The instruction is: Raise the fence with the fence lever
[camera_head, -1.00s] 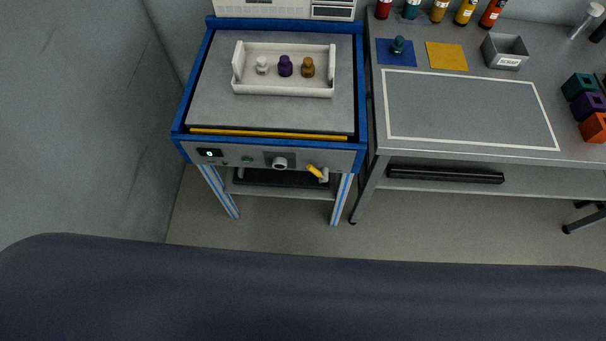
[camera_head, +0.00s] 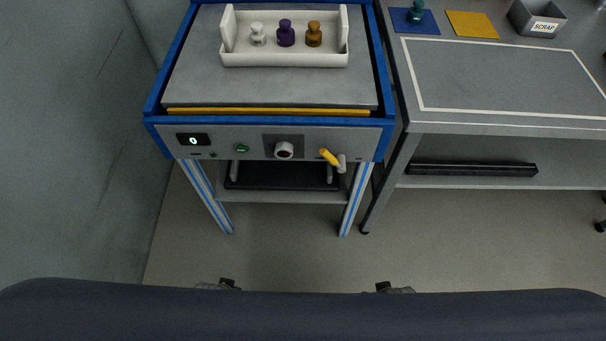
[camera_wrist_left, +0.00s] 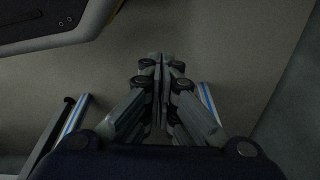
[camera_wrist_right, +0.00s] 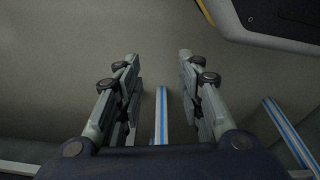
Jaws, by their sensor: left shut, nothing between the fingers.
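The fence lever (camera_head: 329,157) has a yellow handle on a grey pivot, at the right of the machine's front panel. The fence (camera_head: 270,111) shows as a low yellow strip along the front edge of the grey machine top (camera_head: 190,85). My left gripper (camera_head: 222,284) and right gripper (camera_head: 390,288) barely show in the head view, well short of the machine. In the left wrist view my left gripper (camera_wrist_left: 158,60) is shut and empty. In the right wrist view my right gripper (camera_wrist_right: 158,60) is open and empty. Neither touches the lever.
A white tray (camera_head: 285,60) with a white, a purple and a brown piece sits on the machine. The panel has a display reading 0 (camera_head: 193,140), a green button (camera_head: 241,148) and a knob (camera_head: 284,151). A grey workbench (camera_head: 500,80) stands right. The floor ahead is clear.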

